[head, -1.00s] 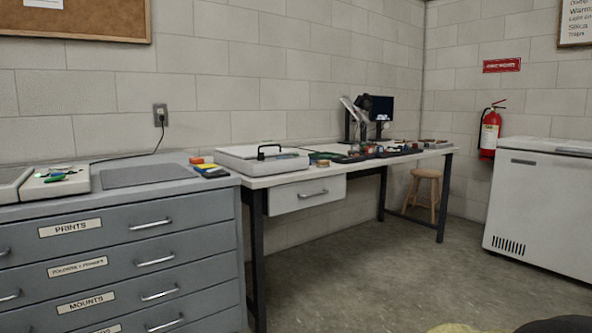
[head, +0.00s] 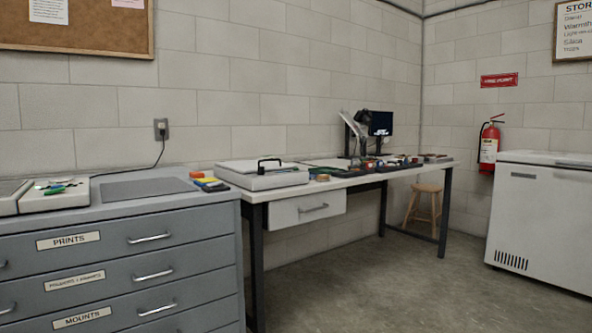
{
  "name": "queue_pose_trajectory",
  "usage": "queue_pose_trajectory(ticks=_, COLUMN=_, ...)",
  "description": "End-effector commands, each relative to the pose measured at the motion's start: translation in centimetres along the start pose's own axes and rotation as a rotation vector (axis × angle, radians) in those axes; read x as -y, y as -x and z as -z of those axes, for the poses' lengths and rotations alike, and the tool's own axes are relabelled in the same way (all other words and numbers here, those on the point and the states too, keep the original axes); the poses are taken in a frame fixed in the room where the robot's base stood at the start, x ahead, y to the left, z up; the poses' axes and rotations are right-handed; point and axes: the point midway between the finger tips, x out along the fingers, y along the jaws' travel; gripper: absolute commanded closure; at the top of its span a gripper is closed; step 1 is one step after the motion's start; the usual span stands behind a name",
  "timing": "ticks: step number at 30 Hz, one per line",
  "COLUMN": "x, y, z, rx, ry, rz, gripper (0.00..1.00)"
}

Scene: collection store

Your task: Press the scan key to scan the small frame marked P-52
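A white flatbed device with a dark handle on its lid, which looks like a scanner (head: 262,179), sits on the left end of the white worktable (head: 343,182). Its lid looks closed. I cannot make out a scan key on it. No small frame marked P-52 can be told apart; several small items on the table are too small to read. My gripper is not in view.
A grey drawer cabinet (head: 120,234) stands at the left, with a grey mat (head: 148,187) on top. A wooden stool (head: 424,205) is under the table's far end. A white chest freezer (head: 543,220) and fire extinguisher (head: 488,146) are at the right. The floor (head: 400,285) in front is clear.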

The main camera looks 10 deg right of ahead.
Motion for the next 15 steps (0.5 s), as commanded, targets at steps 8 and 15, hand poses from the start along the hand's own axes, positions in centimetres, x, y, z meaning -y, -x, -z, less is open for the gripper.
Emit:
queue_pose_trajectory(ticks=8, x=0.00, y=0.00, z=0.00, rx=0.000, ry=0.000, rz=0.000, gripper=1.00)
queue_pose_trajectory(ticks=15, x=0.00, y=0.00, z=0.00, rx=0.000, ry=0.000, rz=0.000, gripper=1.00)
